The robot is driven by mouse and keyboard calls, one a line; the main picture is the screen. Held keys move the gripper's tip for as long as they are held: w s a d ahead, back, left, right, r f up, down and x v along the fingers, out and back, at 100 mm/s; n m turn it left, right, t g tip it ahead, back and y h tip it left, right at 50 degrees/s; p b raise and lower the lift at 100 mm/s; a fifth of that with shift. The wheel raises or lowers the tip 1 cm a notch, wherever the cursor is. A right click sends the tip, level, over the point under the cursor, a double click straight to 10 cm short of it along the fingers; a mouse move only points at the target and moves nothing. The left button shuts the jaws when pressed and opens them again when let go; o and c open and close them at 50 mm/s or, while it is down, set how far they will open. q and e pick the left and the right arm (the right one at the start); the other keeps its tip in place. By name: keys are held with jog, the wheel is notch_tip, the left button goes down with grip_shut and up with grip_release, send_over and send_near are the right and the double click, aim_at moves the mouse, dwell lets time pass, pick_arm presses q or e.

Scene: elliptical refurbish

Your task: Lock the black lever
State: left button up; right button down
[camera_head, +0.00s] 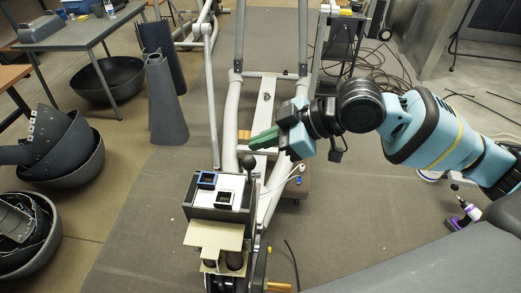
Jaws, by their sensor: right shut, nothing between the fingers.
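A black lever (249,164) with a round knob stands upright at the right rear corner of a grey box (212,212), in the middle of the view. My right gripper (262,139) has green fingers that lie close together and look shut and empty. They point left and slightly down, just above and to the right of the lever's knob in the picture. I cannot tell how far they are from it in depth, but a gap shows between them. The lower part of the lever is partly hidden. My left gripper is out of view.
The elliptical's grey tube frame (231,110) runs up behind the box. Black bowl-shaped parts (75,160) lie at the left, near a grey table (85,35). Loose cables (375,66) lie on the floor at the back right.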

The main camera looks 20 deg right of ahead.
aim_at(249, 166)
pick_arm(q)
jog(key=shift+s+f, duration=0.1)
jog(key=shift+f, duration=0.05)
pick_arm(e)
jog(key=shift+w+a+f, duration=0.1)
jog(key=shift+w+f, duration=0.05)
jog(key=shift+f, duration=0.85)
jog(key=shift+w+a+f, duration=0.1)
jog(key=shift+w+f, duration=0.05)
jog(key=shift+f, duration=0.8)
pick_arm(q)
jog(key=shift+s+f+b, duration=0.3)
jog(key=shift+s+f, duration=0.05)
pick_arm(e)
notch_tip(249, 166, down, 3)
jog(key=shift+s+d+f, duration=0.1)
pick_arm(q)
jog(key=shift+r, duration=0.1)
